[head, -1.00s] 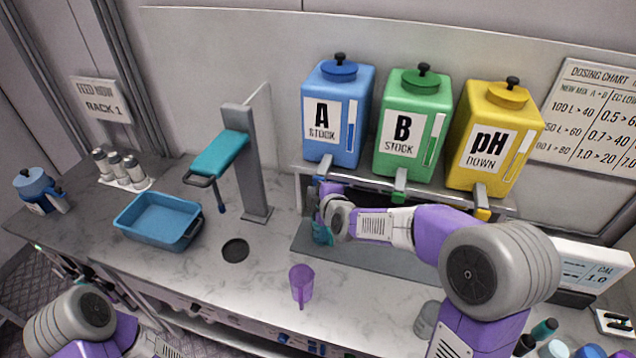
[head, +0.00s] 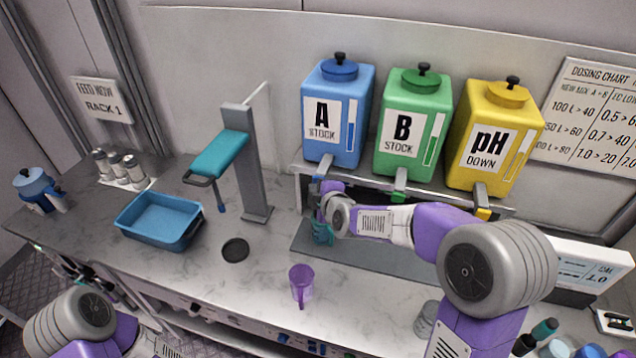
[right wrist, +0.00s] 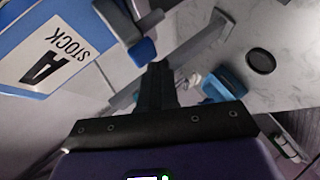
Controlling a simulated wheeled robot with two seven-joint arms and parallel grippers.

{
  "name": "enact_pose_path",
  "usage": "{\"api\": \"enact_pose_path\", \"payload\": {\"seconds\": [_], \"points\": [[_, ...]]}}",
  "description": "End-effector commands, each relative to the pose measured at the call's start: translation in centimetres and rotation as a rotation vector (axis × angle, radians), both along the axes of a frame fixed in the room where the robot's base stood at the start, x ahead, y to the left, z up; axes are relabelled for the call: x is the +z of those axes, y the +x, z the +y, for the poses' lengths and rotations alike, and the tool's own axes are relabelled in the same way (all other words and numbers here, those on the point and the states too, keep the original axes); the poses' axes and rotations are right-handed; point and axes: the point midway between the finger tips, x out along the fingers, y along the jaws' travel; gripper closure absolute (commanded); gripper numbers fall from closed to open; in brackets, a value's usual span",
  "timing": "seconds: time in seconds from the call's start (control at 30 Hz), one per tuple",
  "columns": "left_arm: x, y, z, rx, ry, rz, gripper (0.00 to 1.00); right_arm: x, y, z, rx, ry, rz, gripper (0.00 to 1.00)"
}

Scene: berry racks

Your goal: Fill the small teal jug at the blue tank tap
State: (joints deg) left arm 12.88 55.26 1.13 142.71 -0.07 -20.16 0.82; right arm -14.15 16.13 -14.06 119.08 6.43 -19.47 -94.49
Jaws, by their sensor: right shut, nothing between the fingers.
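The small teal jug (head: 322,234) stands on the dark grey strip under the blue tank (head: 338,112) marked A STOCK, partly hidden by my right arm. The tank's blue tap (head: 323,168) is above it at the shelf's front edge. My right gripper (head: 322,196) is at the tap, above the jug. In the right wrist view its dark fingers (right wrist: 157,72) are shut and empty, with the tap's blue end (right wrist: 142,52) close to their tips. Whether they touch, and whether liquid runs, I cannot tell. My left gripper is out of view; only its arm shows at lower left.
Green (head: 413,122) and yellow (head: 494,135) tanks stand to the right on the same shelf. A purple jug (head: 301,284) stands on the counter in front. A blue tray (head: 160,222), a grey post (head: 248,165) with a teal lever and a dark round hole (head: 235,250) are left.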

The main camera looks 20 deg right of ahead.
Motion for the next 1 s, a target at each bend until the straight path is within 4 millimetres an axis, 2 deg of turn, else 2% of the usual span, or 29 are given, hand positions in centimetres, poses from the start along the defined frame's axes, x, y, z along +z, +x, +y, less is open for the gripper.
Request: {"api": "enact_pose_path", "payload": {"seconds": [1.0], "points": [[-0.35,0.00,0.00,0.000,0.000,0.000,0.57,0.02,0.71,-0.46,0.000,0.001,-0.002,1.00]]}}
